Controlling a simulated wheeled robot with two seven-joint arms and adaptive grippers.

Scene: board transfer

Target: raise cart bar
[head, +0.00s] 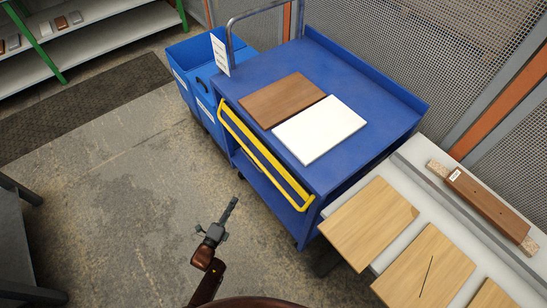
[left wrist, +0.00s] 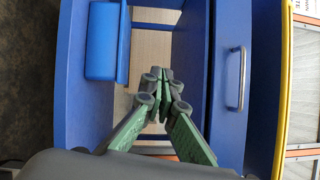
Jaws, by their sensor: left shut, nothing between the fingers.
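The blue cart (head: 395,112) stands in the middle of the head view. Its yellow bar (head: 266,152) runs along the near left side, just below the cart's top edge. My left gripper (head: 234,201) is shut and empty, over the floor to the left of the bar's lower part, apart from it in the picture. In the left wrist view my left gripper (left wrist: 163,80) has its fingertips together, in front of blue panels. A yellow strip (left wrist: 284,85) stands at the right there; I cannot tell whether it is the bar. My right gripper is in neither view.
A brown board (head: 283,98) and a white board (head: 320,130) lie on the cart top. Blue bins (head: 183,62) stand behind it. A table at the right holds wooden boards (head: 368,222). The floor (head: 110,190) left of the cart is clear.

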